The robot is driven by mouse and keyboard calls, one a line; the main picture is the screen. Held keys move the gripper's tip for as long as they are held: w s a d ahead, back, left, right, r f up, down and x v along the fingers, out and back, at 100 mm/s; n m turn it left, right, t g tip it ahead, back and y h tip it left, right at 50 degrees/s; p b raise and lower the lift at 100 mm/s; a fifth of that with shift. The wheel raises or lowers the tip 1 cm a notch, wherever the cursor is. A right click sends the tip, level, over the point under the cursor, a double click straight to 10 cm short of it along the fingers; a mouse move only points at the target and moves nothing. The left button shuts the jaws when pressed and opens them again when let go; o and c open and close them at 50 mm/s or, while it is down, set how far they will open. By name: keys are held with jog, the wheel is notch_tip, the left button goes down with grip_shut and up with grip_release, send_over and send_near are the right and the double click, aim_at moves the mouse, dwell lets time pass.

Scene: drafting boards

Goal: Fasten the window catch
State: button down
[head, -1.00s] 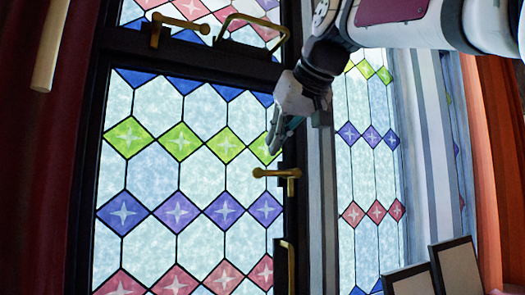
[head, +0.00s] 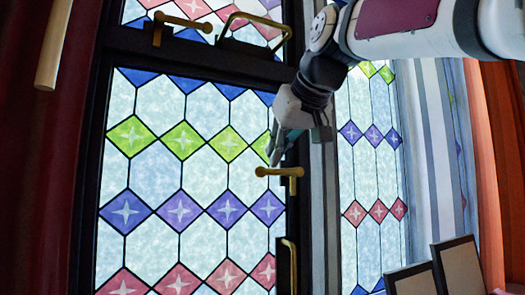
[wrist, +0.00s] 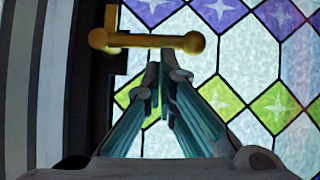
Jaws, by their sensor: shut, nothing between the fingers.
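The lower window (head: 155,170) has a dark frame and patterned stained glass. A brass catch (head: 280,172) sits on its right frame edge, with its handle lying level and pointing left over the glass. In the wrist view the catch (wrist: 145,41) crosses the upper part, with a round knob at each end. My gripper (head: 275,160) is shut and empty, fingers pointing down, just above the catch handle.
Another brass catch (head: 180,25) and a brass pull handle (head: 250,22) are on the upper window. A second pull handle (head: 290,265) is below the catch. Two framed panels (head: 440,270) stand lower right. Curtains hang at both sides.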

jog(key=shift+a+f+n+h, duration=0.2)
jog(key=shift+f+n+h, duration=0.2)
jog(key=shift+f, duration=0.1)
jog(key=f+n+t+h+b, duration=0.2)
jog(key=f+n+b, duration=0.1)
jog(key=b, duration=0.2)
jog(key=d+f+n+t+h+b, duration=0.1)
jog(key=f+n+t+h+b, duration=0.1)
jog(key=b, duration=0.4)
jog(key=d+f+n+t+h+b, duration=0.1)
jog(key=f+n+t+h+b, duration=0.1)
jog(key=f+n+t+b, duration=0.1)
jog(key=shift+w+d+f+n+b, duration=0.1)
jog(key=shift+w+f+n+b, duration=0.35)
jog(key=shift+n+b, duration=0.8)
jog(key=shift+h+b, duration=0.3)
jog(key=shift+b, duration=0.2)
